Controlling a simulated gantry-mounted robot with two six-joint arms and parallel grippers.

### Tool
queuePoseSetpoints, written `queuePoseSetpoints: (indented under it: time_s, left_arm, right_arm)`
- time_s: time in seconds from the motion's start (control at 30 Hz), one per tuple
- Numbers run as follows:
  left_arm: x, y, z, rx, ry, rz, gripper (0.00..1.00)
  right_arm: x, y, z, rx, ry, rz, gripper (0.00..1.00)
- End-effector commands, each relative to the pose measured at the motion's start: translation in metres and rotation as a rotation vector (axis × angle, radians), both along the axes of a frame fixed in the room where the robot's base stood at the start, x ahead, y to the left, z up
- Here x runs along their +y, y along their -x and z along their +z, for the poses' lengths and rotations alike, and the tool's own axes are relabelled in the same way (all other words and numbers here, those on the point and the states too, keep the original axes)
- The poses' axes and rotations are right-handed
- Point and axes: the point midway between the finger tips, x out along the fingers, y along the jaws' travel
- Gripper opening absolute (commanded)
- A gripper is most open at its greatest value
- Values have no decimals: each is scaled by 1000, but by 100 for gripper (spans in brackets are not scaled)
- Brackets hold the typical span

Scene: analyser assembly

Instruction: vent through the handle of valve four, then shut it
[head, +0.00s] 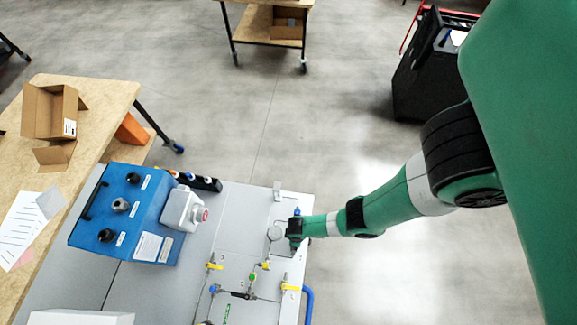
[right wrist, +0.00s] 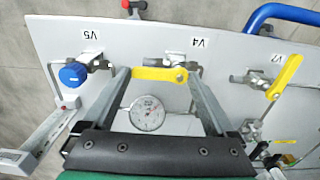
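In the right wrist view, valve four, marked V4, has a yellow bar handle (right wrist: 160,74) lying crosswise on the pale panel. My right gripper (right wrist: 158,76) has its two fingers spread, one on each side of this handle, with its ends close to the fingertips. I cannot tell whether the fingers touch it. In the head view my right gripper (head: 293,242) is over the panel's right edge and hides valve four. My left gripper is in neither view.
Beside valve four are a blue knob (right wrist: 73,74) at V5 and another yellow handle (right wrist: 285,76) to the right. A round gauge (right wrist: 147,113) sits below the handle. A blue tube rail (right wrist: 280,14) runs along the panel edge. A blue box (head: 125,213) stands left.

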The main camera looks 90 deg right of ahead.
Motion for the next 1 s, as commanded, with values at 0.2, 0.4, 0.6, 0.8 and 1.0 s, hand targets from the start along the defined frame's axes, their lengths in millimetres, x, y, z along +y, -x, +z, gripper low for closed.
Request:
queuePoseSetpoints:
  time_s: [0.2, 0.4, 0.6, 0.8, 1.0]
  left_arm:
    - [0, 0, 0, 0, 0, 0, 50]
    - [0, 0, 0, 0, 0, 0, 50]
    - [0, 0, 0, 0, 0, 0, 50]
    - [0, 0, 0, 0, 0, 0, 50]
    - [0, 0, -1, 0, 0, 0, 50]
  right_arm:
    - [0, 0, 0, 0, 0, 0, 39]
    - [0, 0, 0, 0, 0, -7, 35]
    - [0, 2, 0, 1, 0, -60, 35]
    - [1, 5, 0, 0, -1, -180, 35]
    - [3, 9, 0, 1, -1, -353, 35]
